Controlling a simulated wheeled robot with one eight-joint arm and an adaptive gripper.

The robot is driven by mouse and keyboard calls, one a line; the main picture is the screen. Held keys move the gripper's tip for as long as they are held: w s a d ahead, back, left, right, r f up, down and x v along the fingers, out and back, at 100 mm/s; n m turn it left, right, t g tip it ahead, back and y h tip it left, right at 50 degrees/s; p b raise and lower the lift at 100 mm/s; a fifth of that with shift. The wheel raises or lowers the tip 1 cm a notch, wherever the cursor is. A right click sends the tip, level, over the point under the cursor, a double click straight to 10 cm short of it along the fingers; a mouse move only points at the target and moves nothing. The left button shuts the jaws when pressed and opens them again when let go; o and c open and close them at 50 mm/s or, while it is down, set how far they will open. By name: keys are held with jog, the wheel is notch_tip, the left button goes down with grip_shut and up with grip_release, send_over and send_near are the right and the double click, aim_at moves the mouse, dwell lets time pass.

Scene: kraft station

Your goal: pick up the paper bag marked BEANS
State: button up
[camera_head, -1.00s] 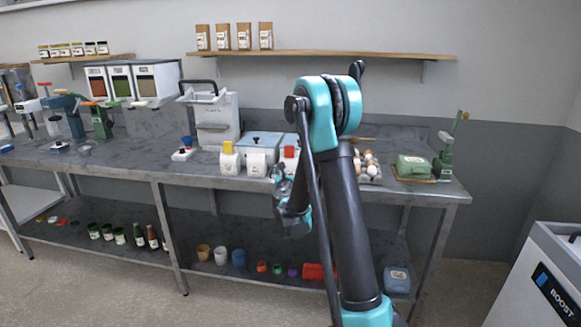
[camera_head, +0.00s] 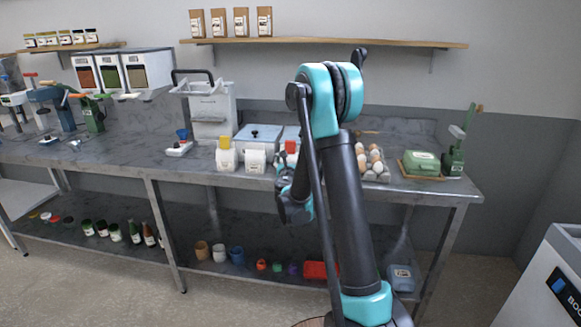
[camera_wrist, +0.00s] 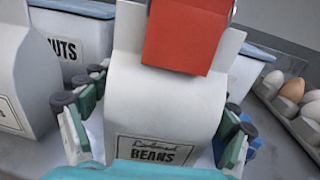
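The BEANS paper bag (camera_wrist: 165,105) is white with a red top and a printed label. It stands upright in the middle of the wrist view. In the head view, only its red top (camera_head: 291,147) shows clearly; my gripper and arm hide most of the rest. My gripper (camera_wrist: 160,120) has green-grey fingers on the left and right sides of the bag. The fingers are spread around the bag, and I see no clear grip on it. In the head view, my gripper (camera_head: 282,180) is at the counter's front edge.
A white bag with a yellow top (camera_head: 225,155) and another white bag (camera_head: 255,160) stand left of the BEANS bag. A lidded bin marked NUTS (camera_wrist: 75,35) is behind. An egg tray (camera_wrist: 285,110) is at right. The metal counter (camera_head: 120,165) extends left.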

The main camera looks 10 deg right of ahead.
jog(key=c, duration=1.3)
